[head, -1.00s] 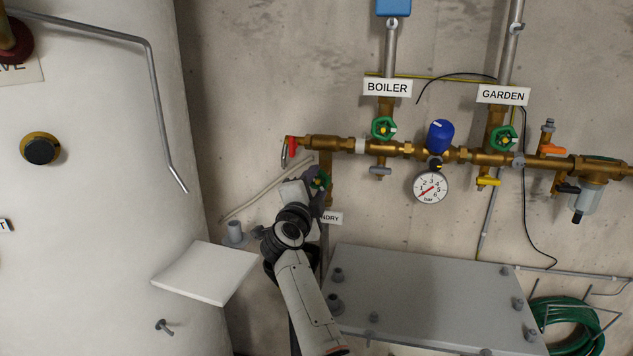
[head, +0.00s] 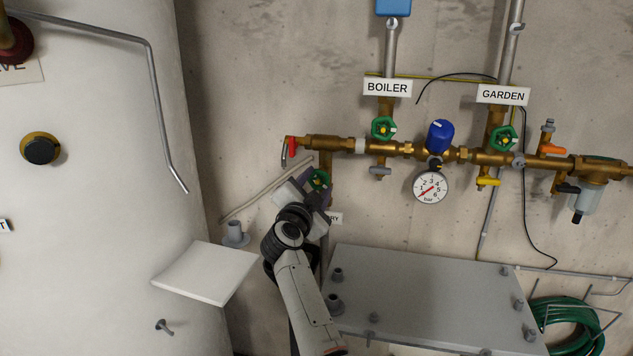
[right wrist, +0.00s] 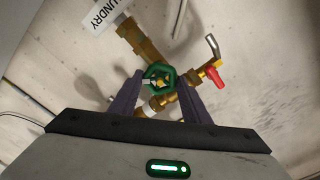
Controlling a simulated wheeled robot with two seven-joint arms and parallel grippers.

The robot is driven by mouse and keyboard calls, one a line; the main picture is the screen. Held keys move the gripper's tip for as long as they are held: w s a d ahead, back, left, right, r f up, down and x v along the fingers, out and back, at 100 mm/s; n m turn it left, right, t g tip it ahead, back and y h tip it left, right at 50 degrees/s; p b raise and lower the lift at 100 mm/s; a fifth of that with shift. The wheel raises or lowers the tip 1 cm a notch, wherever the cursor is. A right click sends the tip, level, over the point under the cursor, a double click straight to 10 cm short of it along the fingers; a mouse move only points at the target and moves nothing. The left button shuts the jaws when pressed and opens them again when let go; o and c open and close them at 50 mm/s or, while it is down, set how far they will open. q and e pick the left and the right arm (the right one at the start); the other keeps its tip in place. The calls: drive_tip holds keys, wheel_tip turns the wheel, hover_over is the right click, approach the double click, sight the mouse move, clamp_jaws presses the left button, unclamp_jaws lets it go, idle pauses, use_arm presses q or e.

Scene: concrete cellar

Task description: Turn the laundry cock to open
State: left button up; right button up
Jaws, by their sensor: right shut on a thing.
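The laundry cock has a green handwheel (head: 318,179) with a yellow centre, below the left end of the brass manifold. In the right wrist view the green wheel (right wrist: 159,77) sits between the tips of my right gripper (right wrist: 160,84), one purple finger on each side. My right gripper (head: 315,187) is shut on the wheel, and it and its arm hide part of the cock in the head view. The LAUNDRY label (right wrist: 107,12) shows partly in the wrist view; in the head view only its end (head: 334,218) is visible. My left gripper is not in view.
The BOILER wheel (head: 384,128) and GARDEN wheel (head: 503,138) sit further right on the manifold. A red-handled tap (head: 291,147) is just left of the laundry cock. A pressure gauge (head: 431,188) hangs mid-manifold. A grey box (head: 430,295) stands below, and a white tank (head: 90,200) at left.

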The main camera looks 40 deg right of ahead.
drive_tip(key=n, duration=0.4)
drive_tip(key=shift+f+n, duration=0.15)
drive_tip(key=shift+n, duration=0.15)
drive_tip(key=o, duration=1)
drive_tip(key=shift+o, duration=0.2)
drive_tip(key=shift+a, duration=0.1)
drive_tip(key=v, duration=0.6)
